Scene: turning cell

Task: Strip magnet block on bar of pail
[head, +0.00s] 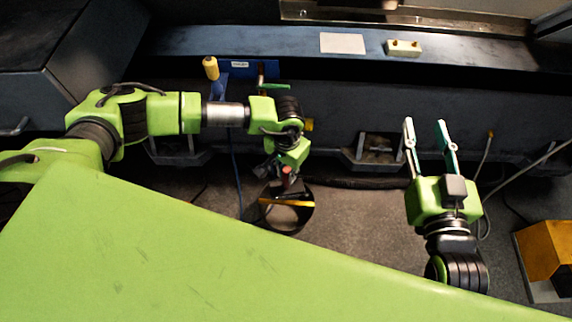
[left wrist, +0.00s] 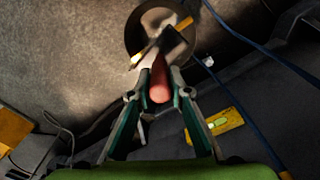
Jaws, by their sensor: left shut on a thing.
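The dark round pail (head: 307,218) stands on the floor below my left gripper (head: 283,177). A yellow bar (head: 287,202) crosses its mouth. In the left wrist view the pail (left wrist: 132,38) is at the top, with part of the bar (left wrist: 184,23) showing. My left gripper (left wrist: 159,94) is shut on the red handle (left wrist: 160,84) of the magnet block. The block's grey body (left wrist: 172,47) points over the pail and hides part of the bar. I cannot tell whether block and bar touch. My right gripper (head: 427,130) is open and empty, to the right of the pail.
A yellow spirit level (left wrist: 214,125) lies right of my left gripper in the wrist view. A blue bench ledge (head: 290,42) runs along the back, with a white plate (head: 342,43) and a cream block (head: 403,48). A yellow box (head: 545,250) stands at the right.

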